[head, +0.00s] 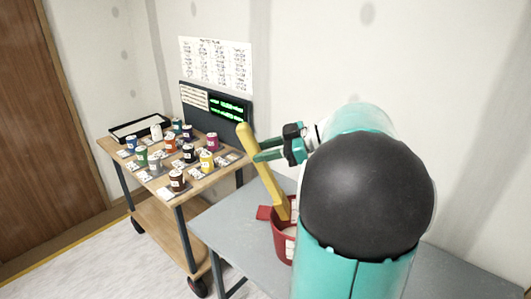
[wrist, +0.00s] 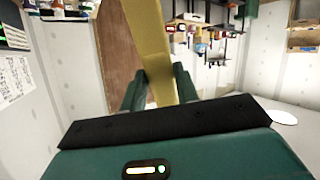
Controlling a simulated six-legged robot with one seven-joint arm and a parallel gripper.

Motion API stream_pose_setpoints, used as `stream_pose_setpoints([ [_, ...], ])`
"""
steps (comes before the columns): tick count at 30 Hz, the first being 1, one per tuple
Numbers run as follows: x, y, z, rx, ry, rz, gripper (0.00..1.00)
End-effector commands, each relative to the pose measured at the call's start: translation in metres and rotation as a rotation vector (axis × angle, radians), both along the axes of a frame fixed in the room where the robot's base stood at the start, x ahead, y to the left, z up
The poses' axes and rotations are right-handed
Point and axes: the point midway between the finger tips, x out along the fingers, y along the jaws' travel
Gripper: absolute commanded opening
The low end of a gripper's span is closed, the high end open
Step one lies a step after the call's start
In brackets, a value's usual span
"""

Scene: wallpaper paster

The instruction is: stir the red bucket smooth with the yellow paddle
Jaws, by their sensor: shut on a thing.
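The yellow paddle (head: 265,175) stands tilted in the head view, its lower end inside the red bucket (head: 280,243). The bucket sits on the grey table and is partly hidden by my arm. Some pale content and a white label show at the bucket. My gripper (head: 262,150) is shut on the upper part of the paddle. In the wrist view the yellow paddle (wrist: 148,50) runs between the two green fingers of my gripper (wrist: 155,88). The bucket is not seen in the wrist view, and the paddle's lower tip is hidden.
A wooden cart (head: 165,190) with several small coloured cans and a black-rimmed tray (head: 140,127) stands left of the grey table (head: 225,225). A dark display board (head: 215,103) rises at its back. A brown door (head: 45,130) is far left.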

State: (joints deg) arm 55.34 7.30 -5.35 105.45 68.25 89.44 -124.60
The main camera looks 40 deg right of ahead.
Motion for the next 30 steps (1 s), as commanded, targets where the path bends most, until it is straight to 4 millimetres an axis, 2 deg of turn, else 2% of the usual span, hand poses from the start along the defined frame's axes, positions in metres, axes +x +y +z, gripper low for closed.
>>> stream_pose_setpoints([
  [9, 0.0, 0.0, 0.031, -0.003, -0.003, 0.001, 0.01],
  [15, 0.0, 0.0, 0.044, -0.002, -0.001, 0.0, 0.01],
  [30, 0.0, 0.0, 0.045, 0.0, 0.0, -0.001, 0.01],
])
